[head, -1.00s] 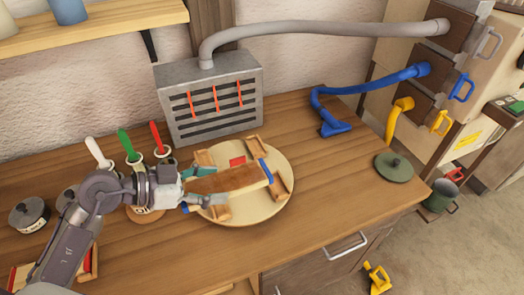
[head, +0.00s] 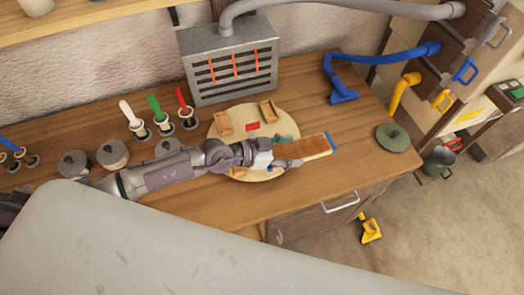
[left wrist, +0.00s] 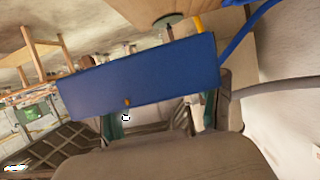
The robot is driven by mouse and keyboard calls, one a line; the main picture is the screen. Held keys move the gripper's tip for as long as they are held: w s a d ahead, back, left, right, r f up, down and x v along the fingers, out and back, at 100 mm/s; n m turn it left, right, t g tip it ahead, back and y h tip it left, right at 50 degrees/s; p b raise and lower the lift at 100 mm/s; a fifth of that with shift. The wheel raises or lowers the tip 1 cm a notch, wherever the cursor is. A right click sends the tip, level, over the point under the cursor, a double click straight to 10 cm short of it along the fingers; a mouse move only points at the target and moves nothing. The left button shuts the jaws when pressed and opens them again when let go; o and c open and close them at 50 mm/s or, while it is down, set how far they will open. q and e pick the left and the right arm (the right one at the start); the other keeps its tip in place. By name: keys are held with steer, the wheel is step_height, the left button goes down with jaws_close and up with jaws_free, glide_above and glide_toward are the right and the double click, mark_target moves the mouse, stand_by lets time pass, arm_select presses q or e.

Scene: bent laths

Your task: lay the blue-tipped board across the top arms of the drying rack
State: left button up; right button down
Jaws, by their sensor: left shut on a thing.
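The board (head: 302,149) is a flat brown lath with a blue tip (head: 331,143) at its far end. My left gripper (head: 286,152) is shut on it near its other end. The board points right, over the front right part of the round turntable and the bench. In the left wrist view a broad blue face (left wrist: 140,78), seemingly the board's near end, fills the middle, with the gripper's teal fingers partly hidden behind it. I cannot make out the drying rack for certain in any view. My right gripper is not in view.
The pale round turntable (head: 216,130) carries wooden blocks (head: 268,110) and a red patch. A grey vented box (head: 230,62) stands behind it. Handled tools (head: 156,107) and lidded pots (head: 112,153) are left. A blue hose nozzle (head: 342,93) and green lid (head: 392,137) are right.

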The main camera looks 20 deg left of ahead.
arm_select(q)
steer(key=w+a+f+b, duration=0.1)
steer(key=a+f+b, duration=0.1)
steer(key=a+b, duration=0.1)
steer(key=a+f+b, duration=0.2)
steer(key=a+b, duration=0.1)
steer(key=a, duration=0.1)
steer(key=w+a+f+b, duration=0.1)
steer(key=a+f+b, duration=0.2)
steer(key=a, duration=0.1)
steer(key=shift+w+b, duration=0.35)
steer(key=shift+b, duration=0.05)
steer(key=shift+a+f, duration=0.1)
steer(key=shift+f, duration=0.05)
step_height(320, 180, down, 3)
steer(key=shift+r+p, duration=0.2)
steer(key=shift+p, duration=0.2)
steer(key=shift+s+f, duration=0.15)
steer(key=shift+f, duration=0.25)
steer(key=o, duration=1.1)
steer(key=shift+o, duration=1.2)
